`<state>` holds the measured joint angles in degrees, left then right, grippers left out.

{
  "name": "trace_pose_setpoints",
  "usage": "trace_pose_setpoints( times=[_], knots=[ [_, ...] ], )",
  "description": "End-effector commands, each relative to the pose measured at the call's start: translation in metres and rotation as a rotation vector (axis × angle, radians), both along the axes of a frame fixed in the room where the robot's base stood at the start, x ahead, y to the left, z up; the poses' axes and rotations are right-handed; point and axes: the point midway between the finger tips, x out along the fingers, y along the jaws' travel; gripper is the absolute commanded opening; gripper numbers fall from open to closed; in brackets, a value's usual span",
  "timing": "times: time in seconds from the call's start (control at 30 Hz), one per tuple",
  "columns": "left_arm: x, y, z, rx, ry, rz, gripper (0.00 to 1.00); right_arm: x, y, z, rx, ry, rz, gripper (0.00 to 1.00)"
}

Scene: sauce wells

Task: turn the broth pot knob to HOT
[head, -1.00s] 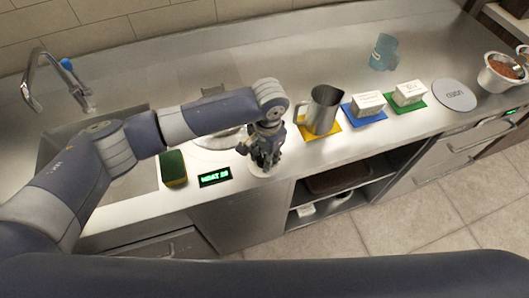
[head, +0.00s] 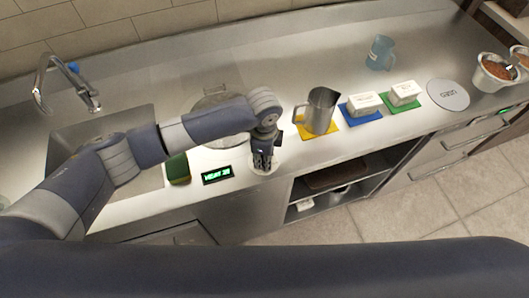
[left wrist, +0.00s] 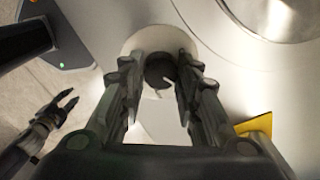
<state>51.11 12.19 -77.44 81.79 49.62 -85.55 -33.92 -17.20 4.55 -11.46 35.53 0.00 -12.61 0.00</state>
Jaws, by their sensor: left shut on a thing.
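The broth pot knob (left wrist: 160,69) is a dark round knob with a white pointer line on a pale disc (left wrist: 128,48), in the left wrist view. My left gripper (left wrist: 160,88) has a finger on each side of it and is shut on it. In the head view my left gripper (head: 262,167) points down at the counter's front edge and hides the knob. The broth pot (head: 214,101) is a round metal vessel behind my left forearm, partly hidden. A black display (head: 216,175) shows green text, apparently "HEAT" and blurred digits. My right gripper (left wrist: 72,98) is open over the floor.
A green sponge (head: 177,168) lies left of the display, by the sink (head: 80,140). A metal pitcher (head: 319,110) stands on a yellow mat right of my gripper. White boxes on blue and green mats and a grey disc (head: 448,95) stand farther right.

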Motion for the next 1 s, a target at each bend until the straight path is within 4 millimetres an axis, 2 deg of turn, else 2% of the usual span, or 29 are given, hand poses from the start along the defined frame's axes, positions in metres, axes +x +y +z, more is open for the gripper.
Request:
trace_pose_setpoints(
  times=[0.47,1.0],
  knots=[
    [-0.0003,0.0018,0.0002,0.000,-0.002,-0.451,0.06,-0.0001,-0.0001,0.0054,0.000,0.000,0.000,0.29],
    [-0.0010,0.0034,-0.0008,0.000,-0.001,-0.964,0.06,0.0001,-0.0003,-0.0020,0.000,0.000,0.000,0.29]
  ],
)
